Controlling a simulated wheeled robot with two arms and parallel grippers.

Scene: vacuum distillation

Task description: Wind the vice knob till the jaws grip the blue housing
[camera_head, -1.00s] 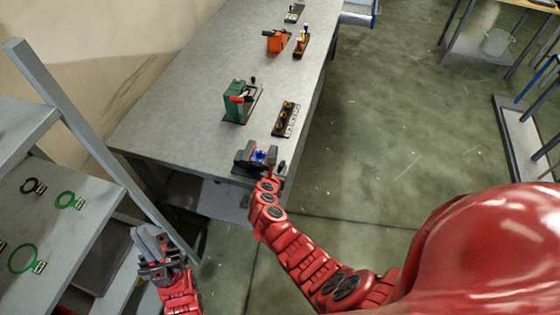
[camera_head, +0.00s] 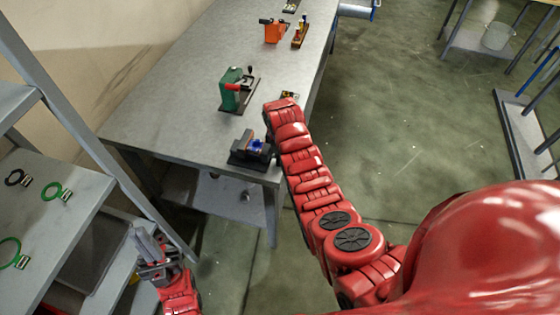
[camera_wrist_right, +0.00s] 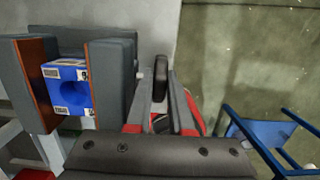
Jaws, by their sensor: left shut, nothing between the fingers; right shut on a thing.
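The dark grey vice (camera_head: 244,158) sits at the near corner of the grey bench in the head view. The blue housing (camera_head: 256,144) is between its jaws; it also shows in the right wrist view (camera_wrist_right: 69,86), between a brown-lined jaw (camera_wrist_right: 40,80) and a grey jaw (camera_wrist_right: 108,82). I cannot tell whether both jaws touch it. My right gripper (camera_wrist_right: 161,98) is shut on the dark vice knob (camera_wrist_right: 160,76), beside the vice. My right arm hides that gripper in the head view. My left gripper (camera_head: 146,243) is shut and empty, low at the left, away from the bench.
A shelf (camera_head: 60,215) with rings is at the left. Bare bench top lies left of the vice.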

